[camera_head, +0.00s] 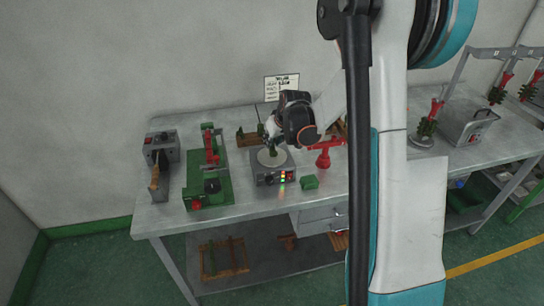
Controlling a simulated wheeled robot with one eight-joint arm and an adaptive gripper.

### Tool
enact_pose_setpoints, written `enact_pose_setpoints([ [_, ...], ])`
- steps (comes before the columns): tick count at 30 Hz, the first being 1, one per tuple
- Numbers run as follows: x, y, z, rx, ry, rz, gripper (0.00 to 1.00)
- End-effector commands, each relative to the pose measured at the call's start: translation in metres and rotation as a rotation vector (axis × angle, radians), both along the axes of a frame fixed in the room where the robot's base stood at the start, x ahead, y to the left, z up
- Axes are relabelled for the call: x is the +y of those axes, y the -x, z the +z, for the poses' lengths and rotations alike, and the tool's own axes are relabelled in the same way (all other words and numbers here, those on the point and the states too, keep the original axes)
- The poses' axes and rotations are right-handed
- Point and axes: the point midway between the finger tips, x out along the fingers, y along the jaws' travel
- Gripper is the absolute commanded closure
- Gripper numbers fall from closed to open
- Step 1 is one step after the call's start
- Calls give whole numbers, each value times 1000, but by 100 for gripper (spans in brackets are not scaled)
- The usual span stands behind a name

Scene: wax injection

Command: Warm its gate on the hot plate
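The hot plate is a grey box with a pale round top (266,159) and small coloured lights on its front. It stands near the middle of the left bench. My gripper (271,140) points down just above the round top. A small dark green piece (273,151) shows beneath my gripper, at or just over the plate. The piece is small and partly covered, so I cannot tell whether it touches the plate or whether the fingers are closed on it.
A green fixture with red parts (222,178) and a grey device (154,148) stand left. Red-and-green trees (428,124) and a metal box (467,122) stand farther right.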

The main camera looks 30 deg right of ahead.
Motion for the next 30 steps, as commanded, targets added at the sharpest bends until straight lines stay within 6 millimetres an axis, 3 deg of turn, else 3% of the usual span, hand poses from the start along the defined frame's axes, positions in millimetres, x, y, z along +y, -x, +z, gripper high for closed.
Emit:
enact_pose_setpoints([
  [17,0,1,1,3,0,0,95],
  [30,0,1,45,1,0,0,95],
])
